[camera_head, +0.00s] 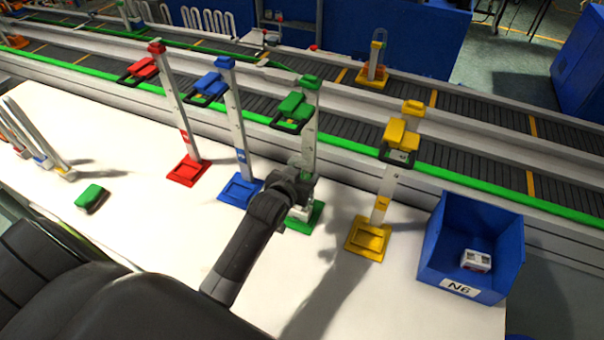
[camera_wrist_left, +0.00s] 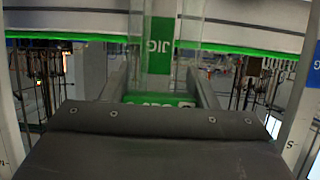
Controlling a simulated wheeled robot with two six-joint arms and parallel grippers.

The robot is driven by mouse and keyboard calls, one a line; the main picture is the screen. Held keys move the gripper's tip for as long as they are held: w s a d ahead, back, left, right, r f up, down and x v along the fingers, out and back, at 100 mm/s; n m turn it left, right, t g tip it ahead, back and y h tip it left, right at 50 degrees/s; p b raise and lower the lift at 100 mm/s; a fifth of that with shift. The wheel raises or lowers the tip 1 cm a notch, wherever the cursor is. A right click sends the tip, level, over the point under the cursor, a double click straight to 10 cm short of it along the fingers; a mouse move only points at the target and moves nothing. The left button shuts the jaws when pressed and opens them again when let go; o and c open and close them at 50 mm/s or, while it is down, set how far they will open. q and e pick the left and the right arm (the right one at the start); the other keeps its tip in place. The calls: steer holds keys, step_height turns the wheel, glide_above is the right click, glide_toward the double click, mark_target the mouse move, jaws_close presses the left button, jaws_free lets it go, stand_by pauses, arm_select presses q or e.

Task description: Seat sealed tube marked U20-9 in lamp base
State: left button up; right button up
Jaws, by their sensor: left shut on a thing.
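My left gripper (camera_head: 303,184) is at the lower part of the upright green-marked tube (camera_head: 309,140), just above the green square base (camera_head: 316,217). In the left wrist view the fingers (camera_wrist_left: 160,85) are shut on this clear tube, either side of its green label (camera_wrist_left: 159,45). The label's letters are unclear, and I cannot read U20-9 on any tube. A green piece (camera_wrist_left: 158,99) shows below it. My wrist hides the tube's lower end, so I cannot tell whether it is seated. My right gripper is in neither view.
Similar red (camera_head: 172,110), blue (camera_head: 238,130) and yellow (camera_head: 385,185) uprights stand on square bases nearby. A green block (camera_head: 91,196) lies at left, near several leaning strips (camera_head: 35,140). A blue bin (camera_head: 435,245) marked N6 stands at right. A conveyor (camera_head: 450,120) runs behind.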

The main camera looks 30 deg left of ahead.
arm_select(q)
steer(key=shift+p, duration=0.6)
stand_by(1.2)
steer(key=shift+f+b, duration=0.6)
steer(key=shift+f, duration=0.35)
stand_by(1.1)
steer(key=o, duration=1.1)
steer(key=shift+b+v, duration=1.25)
steer(key=shift+v, duration=7.5)
steer(key=shift+a, duration=0.1)
